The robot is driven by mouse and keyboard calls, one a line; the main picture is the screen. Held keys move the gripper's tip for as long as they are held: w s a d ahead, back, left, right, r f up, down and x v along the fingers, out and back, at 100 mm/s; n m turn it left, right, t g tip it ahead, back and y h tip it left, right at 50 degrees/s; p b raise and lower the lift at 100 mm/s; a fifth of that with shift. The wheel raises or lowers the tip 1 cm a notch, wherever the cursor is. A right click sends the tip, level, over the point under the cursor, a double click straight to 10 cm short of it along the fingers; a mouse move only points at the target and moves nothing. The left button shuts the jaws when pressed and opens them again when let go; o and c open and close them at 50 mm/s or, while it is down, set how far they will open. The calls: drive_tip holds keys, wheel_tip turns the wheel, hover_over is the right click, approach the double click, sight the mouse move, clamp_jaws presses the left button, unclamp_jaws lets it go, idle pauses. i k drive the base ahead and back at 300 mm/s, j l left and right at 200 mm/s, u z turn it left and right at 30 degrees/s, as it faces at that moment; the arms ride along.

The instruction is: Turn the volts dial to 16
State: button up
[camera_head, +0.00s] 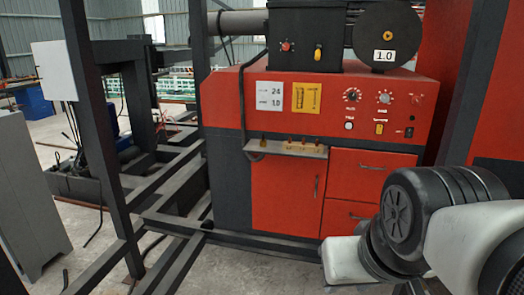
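The red machine's front panel carries a left dial (352,95) and a right dial (384,98), each a small round knob with marks around it. A small label sits under each dial, too small to read surely; the left one may be the volts dial. Their exact settings are too small to tell. My arm shows at the lower right, well below and apart from the dials. My gripper is not visible.
Below the dials are a white button (348,126), a yellow switch (379,129) and a small ledge (287,149). Red drawers (372,175) are under the panel. A black wheel (388,36) marked 1.0 stands on top. Dark steel beams (103,140) stand at left.

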sight(352, 96)
drive_tip(key=i, duration=0.8)
drive_tip(key=i+z, duration=0.15)
drive_tip(key=i, duration=0.6)
drive_tip(key=i+j+z, duration=0.15)
drive_tip(key=z, duration=0.2)
drive_tip(key=i, duration=0.1)
